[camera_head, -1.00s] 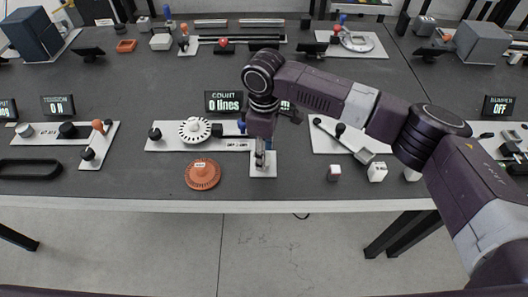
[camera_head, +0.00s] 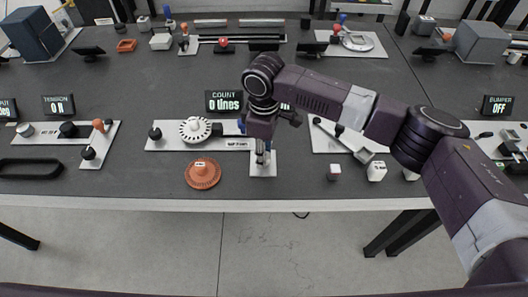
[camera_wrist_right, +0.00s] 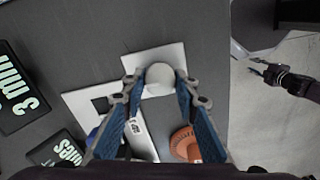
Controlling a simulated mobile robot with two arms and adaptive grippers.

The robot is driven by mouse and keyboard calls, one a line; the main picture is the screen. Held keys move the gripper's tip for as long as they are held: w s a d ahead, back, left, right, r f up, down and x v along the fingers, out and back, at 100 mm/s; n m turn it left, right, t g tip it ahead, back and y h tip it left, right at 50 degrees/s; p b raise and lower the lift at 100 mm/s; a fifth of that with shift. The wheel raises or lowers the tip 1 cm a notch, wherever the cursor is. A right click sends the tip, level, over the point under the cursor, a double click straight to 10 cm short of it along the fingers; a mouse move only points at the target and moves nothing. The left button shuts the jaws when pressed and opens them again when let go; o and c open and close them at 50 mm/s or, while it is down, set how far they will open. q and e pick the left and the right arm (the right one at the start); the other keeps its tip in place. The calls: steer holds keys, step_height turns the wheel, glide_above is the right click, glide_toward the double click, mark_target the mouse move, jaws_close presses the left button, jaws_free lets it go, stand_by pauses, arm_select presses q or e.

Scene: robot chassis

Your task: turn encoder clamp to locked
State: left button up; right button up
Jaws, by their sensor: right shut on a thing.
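My right gripper (camera_head: 262,160) is at the small white plate (camera_head: 263,170) at the table's front edge. In the right wrist view its two blue-padded fingers (camera_wrist_right: 159,84) are either side of a pale round knob (camera_wrist_right: 160,74) and shut on it. I cannot read any lock marking there. The encoder's white slotted disc (camera_head: 195,130) is on a long white plate (camera_head: 170,144) to the left, behind the gripper. The count display (camera_head: 224,102) reads "0 lines". A dark gripper (camera_wrist_right: 262,68), likely my left, shows at the right wrist view's right edge; its jaw state is unclear.
An orange disc (camera_head: 203,173) lies just left of the small plate. My right arm passes over the right-hand plate (camera_head: 335,138). The front edge is close.

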steer(key=m+p, duration=0.2)
steer(key=p, duration=0.1)
steer(key=m+p, duration=0.1)
steer(key=p, duration=0.2)
steer(key=shift+s+r+m+p, duration=0.15)
steer(key=shift+r+m+p, duration=0.15)
steer(key=shift+r+m, duration=0.1)
steer(key=m+p, duration=0.8)
steer(key=p, duration=0.1)
steer(key=shift+f, duration=0.15)
steer(key=m+p, duration=0.2)
steer(key=m, duration=0.1)
steer(key=shift+a+m+p, duration=0.1)
steer(key=shift+m+p, duration=0.2)
steer(key=shift+w+f+m+p, duration=0.2)
steer(key=shift+m+p, duration=0.45)
steer(key=shift+m, duration=0.45)
steer(key=shift+o, duration=0.2)
steer(key=o, duration=1.1)
